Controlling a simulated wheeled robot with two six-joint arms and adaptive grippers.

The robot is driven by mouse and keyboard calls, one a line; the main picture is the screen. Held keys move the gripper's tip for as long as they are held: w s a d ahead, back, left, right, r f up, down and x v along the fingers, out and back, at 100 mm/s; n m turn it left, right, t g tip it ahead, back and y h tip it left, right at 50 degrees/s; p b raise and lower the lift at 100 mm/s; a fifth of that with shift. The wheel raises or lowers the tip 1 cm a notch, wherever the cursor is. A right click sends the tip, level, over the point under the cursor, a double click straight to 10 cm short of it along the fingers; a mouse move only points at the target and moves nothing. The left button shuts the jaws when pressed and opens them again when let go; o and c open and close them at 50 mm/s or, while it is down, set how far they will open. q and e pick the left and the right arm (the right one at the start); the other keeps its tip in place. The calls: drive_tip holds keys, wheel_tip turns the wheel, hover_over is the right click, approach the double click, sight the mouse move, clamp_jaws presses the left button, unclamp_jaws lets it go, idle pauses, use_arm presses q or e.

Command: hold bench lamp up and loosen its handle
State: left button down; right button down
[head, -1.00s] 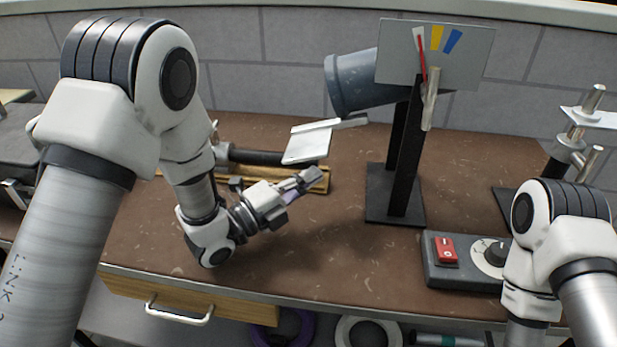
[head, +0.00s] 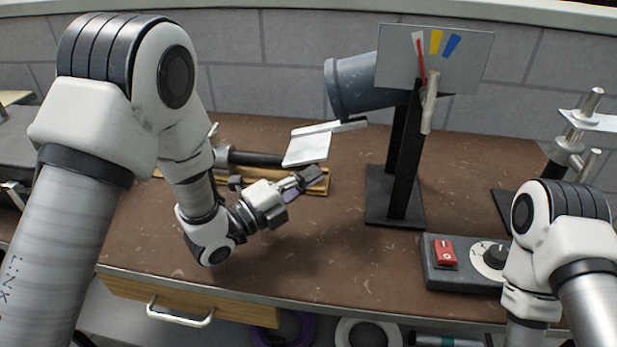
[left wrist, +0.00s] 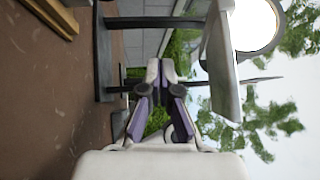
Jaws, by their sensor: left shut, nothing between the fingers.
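The bench lamp has a blue-grey cylindrical head (head: 362,86) tilted on a black upright stand (head: 404,160). A pale flap (head: 307,149) sticks out low in front of the head. The metal lever handle (head: 430,103) hangs nearly upright in front of a grey plate (head: 470,55) with a red pointer and white, yellow and blue marks. My left gripper (head: 304,182) is shut and empty, left of the stand and below the flap. In the left wrist view its fingers (left wrist: 165,76) point toward the stand, with the flap (left wrist: 220,70) and bright lamp face (left wrist: 257,22) to the right. My right gripper is out of view.
A control box (head: 463,268) with a red switch and a dial sits at the front right. A wooden rail (head: 313,181) lies behind my left gripper. A metal post fixture (head: 575,145) stands at the right. The bench in front of the stand is clear.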

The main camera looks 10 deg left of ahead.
use_arm(q)
drive_tip(key=shift+r+p, duration=0.8)
drive_tip(key=shift+r, duration=0.6)
